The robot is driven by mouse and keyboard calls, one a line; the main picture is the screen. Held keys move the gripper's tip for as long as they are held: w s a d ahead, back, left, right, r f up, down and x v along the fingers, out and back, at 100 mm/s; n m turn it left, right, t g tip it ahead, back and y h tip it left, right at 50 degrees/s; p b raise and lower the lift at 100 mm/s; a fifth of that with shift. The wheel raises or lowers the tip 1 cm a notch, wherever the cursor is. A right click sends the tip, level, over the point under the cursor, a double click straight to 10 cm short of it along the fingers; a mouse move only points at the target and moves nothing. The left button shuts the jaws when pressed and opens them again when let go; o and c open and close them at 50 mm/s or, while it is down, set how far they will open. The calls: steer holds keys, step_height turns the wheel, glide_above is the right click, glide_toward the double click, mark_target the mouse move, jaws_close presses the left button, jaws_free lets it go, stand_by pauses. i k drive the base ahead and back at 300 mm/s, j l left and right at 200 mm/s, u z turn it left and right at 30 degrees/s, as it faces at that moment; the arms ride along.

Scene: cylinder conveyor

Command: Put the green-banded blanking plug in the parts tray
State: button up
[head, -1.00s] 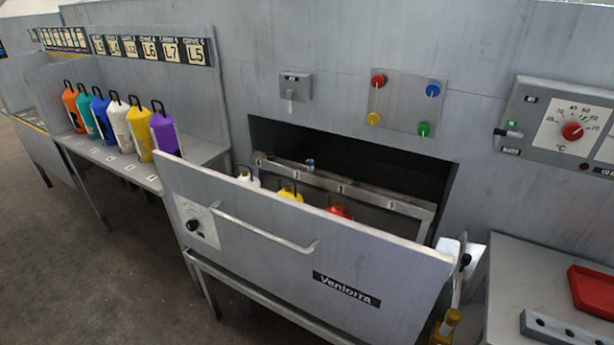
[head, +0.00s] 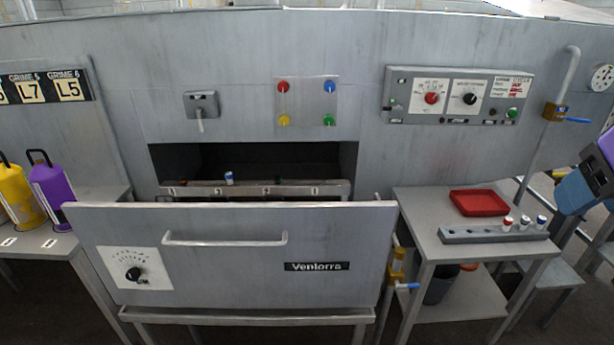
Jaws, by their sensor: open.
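The parts tray, a shallow red tray (head: 479,211), lies on the side table at the right and looks empty. A small dark green spot (head: 278,179) shows at the slotted rail (head: 250,190) in the open recess. It may be the green-banded plug, but it is too small to tell. Part of my arm (head: 574,192) shows at the right edge, beyond the side table. My gripper's fingers do not show.
A grey rack (head: 462,236) in front of the tray holds red- and blue-topped plugs. A white-and-blue plug (head: 229,178) stands on the rail. The Ventorra front panel (head: 220,270) juts out before the recess. Yellow (head: 18,198) and purple (head: 55,195) bottles stand left.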

mark_target(489, 205)
steer(key=u, duration=0.65)
steer(key=i+l, duration=0.15)
steer(key=i, duration=0.5)
steer(key=i+l+u, duration=0.1)
steer(key=i, duration=0.5)
